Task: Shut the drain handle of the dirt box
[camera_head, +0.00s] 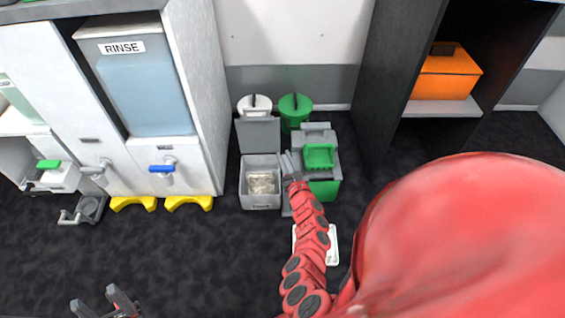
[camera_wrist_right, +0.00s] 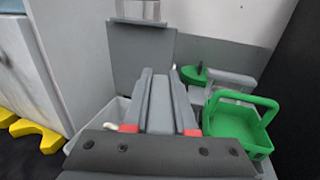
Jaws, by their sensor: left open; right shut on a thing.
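A grey box (camera_head: 261,202), which I take for the dirt box, stands on the floor with its lid (camera_head: 258,136) raised at the back and pale material inside. Its raised lid also shows in the right wrist view (camera_wrist_right: 141,57). My right gripper (camera_head: 288,166) is at the right side of this box, between it and the green and grey bin. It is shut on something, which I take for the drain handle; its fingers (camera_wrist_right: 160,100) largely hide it. My left gripper (camera_head: 106,302) is open and empty at the bottom left, away from the box.
A green and grey bin (camera_head: 325,188) with a green basket (camera_head: 319,156) stands close to the right of the box. White and green round containers (camera_head: 295,108) are behind. A rinse cabinet (camera_head: 133,85) with a blue tap handle (camera_head: 162,169) stands left.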

